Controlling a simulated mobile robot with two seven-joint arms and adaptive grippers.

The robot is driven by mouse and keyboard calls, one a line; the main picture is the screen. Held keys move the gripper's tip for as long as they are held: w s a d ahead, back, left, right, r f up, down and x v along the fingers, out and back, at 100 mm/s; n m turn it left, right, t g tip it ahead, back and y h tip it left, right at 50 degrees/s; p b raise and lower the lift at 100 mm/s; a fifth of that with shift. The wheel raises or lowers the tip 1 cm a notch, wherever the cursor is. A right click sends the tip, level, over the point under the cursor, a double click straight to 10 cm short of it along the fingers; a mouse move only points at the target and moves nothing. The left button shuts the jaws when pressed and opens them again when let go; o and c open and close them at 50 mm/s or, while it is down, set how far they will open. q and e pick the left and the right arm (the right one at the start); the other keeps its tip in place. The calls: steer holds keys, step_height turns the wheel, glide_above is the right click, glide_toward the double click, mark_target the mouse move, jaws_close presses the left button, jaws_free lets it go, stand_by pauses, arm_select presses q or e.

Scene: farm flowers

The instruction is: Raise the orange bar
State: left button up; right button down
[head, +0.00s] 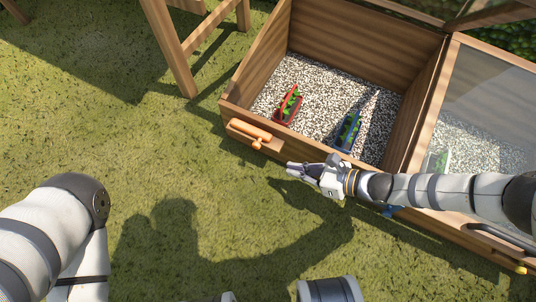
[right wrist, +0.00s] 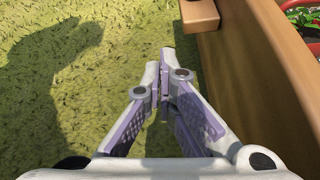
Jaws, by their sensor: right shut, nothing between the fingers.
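The orange bar (head: 250,130) is a short rounded handle on a small wooden block, fixed to the front wall of the wooden planter box (head: 262,118) near its left corner. My right gripper (head: 292,170) is shut and empty, outside the box front, to the right of the bar and nearer to me, apart from it. In the right wrist view the closed fingers (right wrist: 164,62) point along the box's wooden wall (right wrist: 255,75), over the grass. The bar does not clearly show there. My left arm shows at the lower left of the head view, but its gripper is not visible.
Gravel (head: 320,85) fills the box, with a red planter (head: 288,106) and a blue planter (head: 348,132) in it. A glass-covered section (head: 485,95) adjoins on the right. Wooden legs (head: 170,50) stand at the upper left. Grass (head: 150,150) left of the box is clear.

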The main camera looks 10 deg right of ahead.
mark_target(249, 134)
steer(key=b+x, duration=0.5)
steer(key=x, duration=0.5)
steer(key=r, duration=0.2)
steer(key=w+r+p, duration=0.1)
steer(key=shift+r, duration=0.4)
steer(key=shift+r+p, duration=0.15)
steer(key=shift+p, duration=0.3)
steer(key=shift+r+h+p, duration=0.35)
steer(key=shift+h+p, duration=0.05)
steer(key=shift+p, duration=0.05)
